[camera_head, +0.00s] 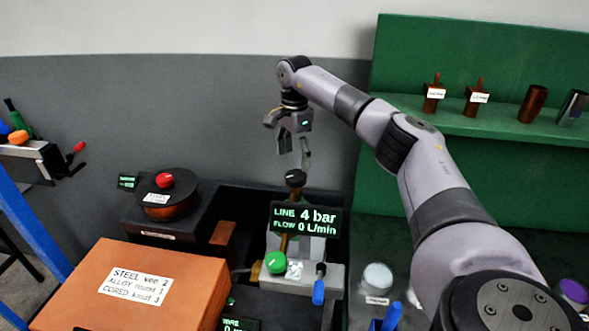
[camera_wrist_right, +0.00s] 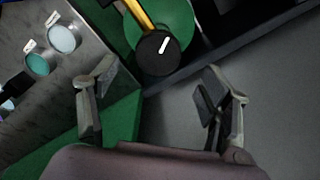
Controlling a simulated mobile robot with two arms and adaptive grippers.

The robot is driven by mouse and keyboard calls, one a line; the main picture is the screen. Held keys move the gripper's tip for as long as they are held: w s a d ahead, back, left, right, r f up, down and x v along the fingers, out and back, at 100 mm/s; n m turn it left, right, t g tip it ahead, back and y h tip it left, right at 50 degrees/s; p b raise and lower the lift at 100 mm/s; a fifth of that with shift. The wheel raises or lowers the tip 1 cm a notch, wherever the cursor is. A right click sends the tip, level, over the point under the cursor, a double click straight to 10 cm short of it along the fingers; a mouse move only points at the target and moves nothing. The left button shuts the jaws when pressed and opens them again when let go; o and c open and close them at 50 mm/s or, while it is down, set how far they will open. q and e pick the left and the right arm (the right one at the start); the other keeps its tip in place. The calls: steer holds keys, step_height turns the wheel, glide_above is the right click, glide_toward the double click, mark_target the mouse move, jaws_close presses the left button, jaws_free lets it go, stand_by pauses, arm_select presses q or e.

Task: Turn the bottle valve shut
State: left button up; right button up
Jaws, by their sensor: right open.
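A dark round knob (camera_head: 295,178), which looks like the bottle valve, sits on top of an upright brass-coloured stem behind the line display (camera_head: 305,219). The display reads 4 bar and flow 0 L/min. In the right wrist view the dark knob (camera_wrist_right: 157,53) has a white mark and lies beyond the fingers, above a green round part (camera_wrist_right: 180,18). My right gripper (camera_head: 295,150) is open and empty, above the knob and apart from it. It also shows in the right wrist view (camera_wrist_right: 155,88). My left gripper is not in view.
A green ball (camera_head: 275,262) and a blue handle (camera_head: 319,291) are in front of the stem. An orange-brown box (camera_head: 125,290) stands at front left, and a round drum with a red knob (camera_head: 165,196) behind it. A green shelf (camera_head: 500,128) is at right.

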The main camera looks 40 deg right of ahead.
mark_target(294, 176)
steer(key=f, duration=0.1)
steer(key=f+p, duration=0.1)
steer(key=f, duration=0.1)
steer(key=shift+s+a, duration=0.1)
steer(key=shift+s, duration=0.1)
step_height(294, 176, down, 2)
steer(key=shift+f+p, duration=0.1)
steer(key=shift+p, duration=0.25)
steer(key=shift+f, duration=0.25)
steer(key=shift+w+f, duration=0.1)
steer(key=shift+f, duration=0.1)
steer(key=c, duration=1.1)
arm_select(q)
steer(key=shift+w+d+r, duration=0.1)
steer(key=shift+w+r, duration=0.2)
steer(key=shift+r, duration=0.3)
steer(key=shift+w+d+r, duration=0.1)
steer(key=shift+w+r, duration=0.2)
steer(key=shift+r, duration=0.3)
arm_select(e)
steer(key=shift+c, duration=0.2)
